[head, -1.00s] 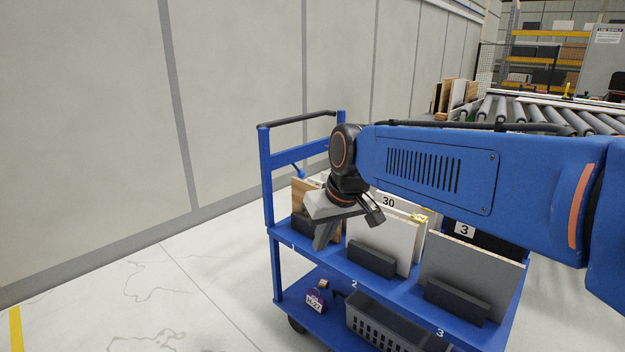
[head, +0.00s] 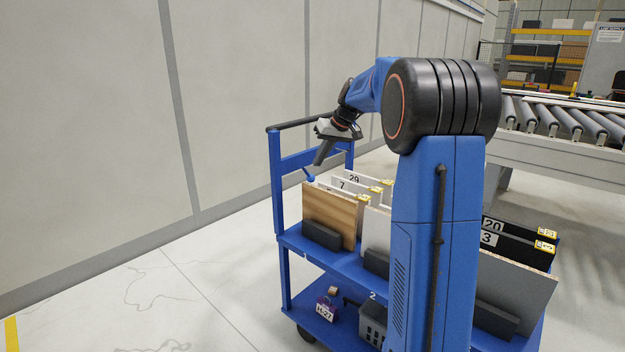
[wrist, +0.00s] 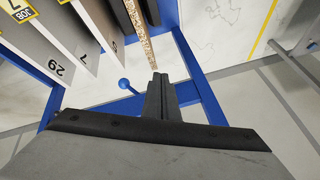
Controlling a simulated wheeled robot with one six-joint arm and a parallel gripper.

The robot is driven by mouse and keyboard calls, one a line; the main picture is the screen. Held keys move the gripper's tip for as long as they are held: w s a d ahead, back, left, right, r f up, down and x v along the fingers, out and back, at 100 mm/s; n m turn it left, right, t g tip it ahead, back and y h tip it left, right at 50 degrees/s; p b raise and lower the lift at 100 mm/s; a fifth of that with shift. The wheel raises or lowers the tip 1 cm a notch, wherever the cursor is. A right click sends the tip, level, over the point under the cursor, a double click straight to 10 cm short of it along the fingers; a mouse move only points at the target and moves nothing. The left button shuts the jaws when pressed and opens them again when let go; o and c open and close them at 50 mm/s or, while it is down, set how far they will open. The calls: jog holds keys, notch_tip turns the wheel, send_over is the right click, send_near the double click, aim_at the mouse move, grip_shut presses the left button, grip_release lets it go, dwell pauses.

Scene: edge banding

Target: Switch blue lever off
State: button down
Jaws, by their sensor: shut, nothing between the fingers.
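The blue lever (head: 309,174) is a short rod with a round knob, at the far left end of the blue cart, just below my gripper. In the wrist view the lever's ball knob (wrist: 124,83) shows left of the fingers, with its rod running toward the cart's frame. My gripper (head: 320,158) points down above the cart's left end, close to the lever but apart from it. In the wrist view my gripper (wrist: 158,80) has its fingers together with nothing between them.
The blue cart (head: 276,205) holds upright panels, including a wood-grain panel (head: 328,212) and numbered ones, near my gripper. A black handle bar (head: 300,124) tops the cart's end frame. A roller conveyor (head: 560,120) stands at right. The floor left of the cart is clear.

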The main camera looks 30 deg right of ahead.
send_near(313, 177)
jog(key=shift+t, duration=0.3)
jog(key=shift+w+a+f, duration=0.3)
jog(key=shift+a+f, duration=0.35)
jog(key=shift+f, duration=0.6)
jog(key=shift+w+a+f, duration=0.3)
jog(key=shift+a+f, duration=0.3)
jog(key=shift+f, duration=0.65)
jog(key=shift+w+a+f, duration=0.3)
jog(key=shift+a+f, duration=0.35)
jog(key=shift+f, duration=0.6)
jog(key=shift+w+a, duration=0.1)
jog(key=shift+r, duration=0.15)
jog(key=shift+r, duration=0.65)
